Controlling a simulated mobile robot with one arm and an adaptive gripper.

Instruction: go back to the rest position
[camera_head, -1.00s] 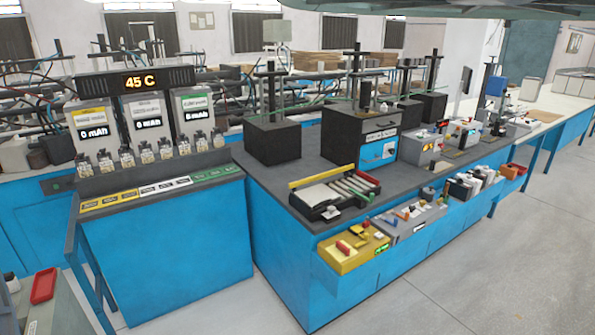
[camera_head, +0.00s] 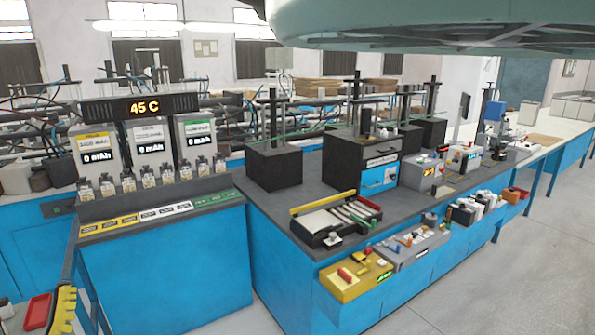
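A yellow, ribbed, dark-backed part (camera_head: 62,310) shows at the lower left edge, in front of the side table. It looks like a finger of my gripper. The rest of the gripper is outside the picture, so its opening and anything held cannot be seen. A large pale green rounded part of my own arm fills the top right. The blue battery bench (camera_head: 165,265) with three "0 mAh" units and a row of small cells (camera_head: 152,180) stands ahead at left, apart from the yellow part.
A "45 C" display (camera_head: 145,108) tops the units. A long bench (camera_head: 275,205) runs right with black presses, a tool tray (camera_head: 335,218) and a yellow bin (camera_head: 352,285) on its front. A red tray (camera_head: 37,312) is at lower left. Floor (camera_head: 500,265) at right is clear.

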